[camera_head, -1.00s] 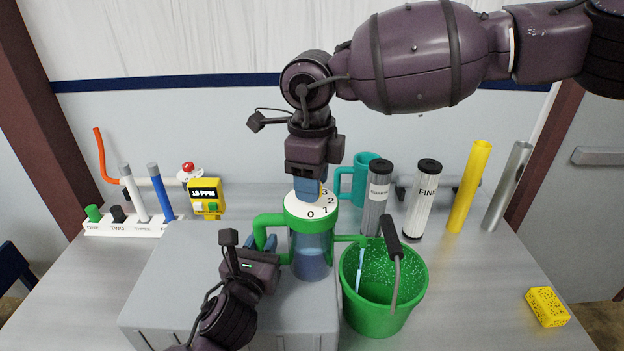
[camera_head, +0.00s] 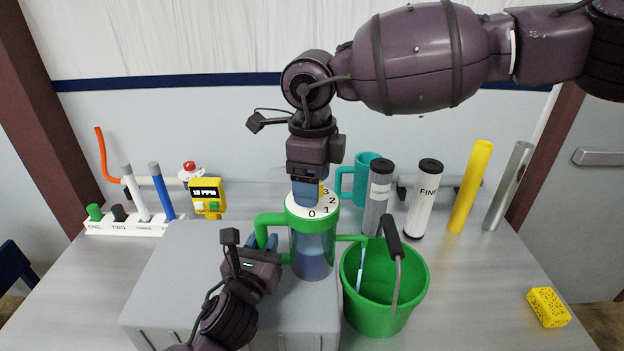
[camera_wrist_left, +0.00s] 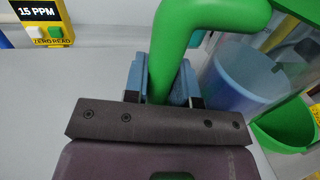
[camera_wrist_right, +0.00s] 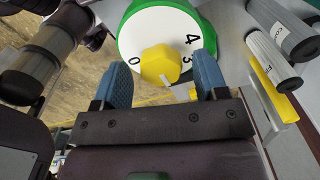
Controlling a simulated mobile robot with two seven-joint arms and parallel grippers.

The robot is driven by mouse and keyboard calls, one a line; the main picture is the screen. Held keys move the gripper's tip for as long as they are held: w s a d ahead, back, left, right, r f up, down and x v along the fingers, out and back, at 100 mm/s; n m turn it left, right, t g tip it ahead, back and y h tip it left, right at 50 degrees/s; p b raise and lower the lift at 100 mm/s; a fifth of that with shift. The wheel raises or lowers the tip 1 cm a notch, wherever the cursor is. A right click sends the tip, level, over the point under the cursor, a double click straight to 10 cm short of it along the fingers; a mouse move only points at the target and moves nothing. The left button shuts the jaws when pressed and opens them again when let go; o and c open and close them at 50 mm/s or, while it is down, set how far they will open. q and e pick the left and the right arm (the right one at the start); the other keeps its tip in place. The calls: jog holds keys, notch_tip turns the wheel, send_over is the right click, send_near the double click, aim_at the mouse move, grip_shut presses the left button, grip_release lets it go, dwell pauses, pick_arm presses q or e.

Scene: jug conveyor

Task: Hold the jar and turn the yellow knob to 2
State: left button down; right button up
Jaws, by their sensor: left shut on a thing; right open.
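The jar (camera_head: 313,258) is clear with bluish liquid, a green rim and a green side handle (camera_wrist_left: 172,50). It stands upright at the right end of a grey block. My left gripper (camera_head: 270,258) is shut on the handle, which passes between its blue fingers in the left wrist view. The yellow knob (camera_wrist_right: 160,64) sits on the white numbered dial (camera_wrist_right: 150,32) on top of the jar. My right gripper (camera_wrist_right: 165,82) is open just above the dial, its blue fingers on either side of the knob. In the head view those fingers hide most of the knob. Its exact setting cannot be told.
The grey block (camera_head: 190,285) lies under my left arm. A green bucket (camera_head: 385,305) with a dark-handled tool stands right of the jar. Behind are a teal mug (camera_head: 366,178) and several upright cylinders. A yellow sponge (camera_head: 547,307) lies far right; the table before it is clear.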

pick_arm(q)
jog(key=shift+f, duration=0.2)
pick_arm(e)
jog(key=shift+r, duration=0.1)
notch_tip(320, 180, up, 12)
dwell(0.3)
dwell(0.5)
pick_arm(q)
jog(key=c, duration=0.8)
grip_release()
jog(key=shift+r, duration=0.15)
jog(key=shift+c, duration=0.2)
jog(key=s, duration=0.4)
jog(key=s+a, duration=0.1)
jog(key=s, duration=0.2)
jog(key=s+a, duration=0.1)
jog(key=s, duration=0.3)
jog(key=shift+s+a, duration=0.15)
jog(key=shift+s, duration=0.2)
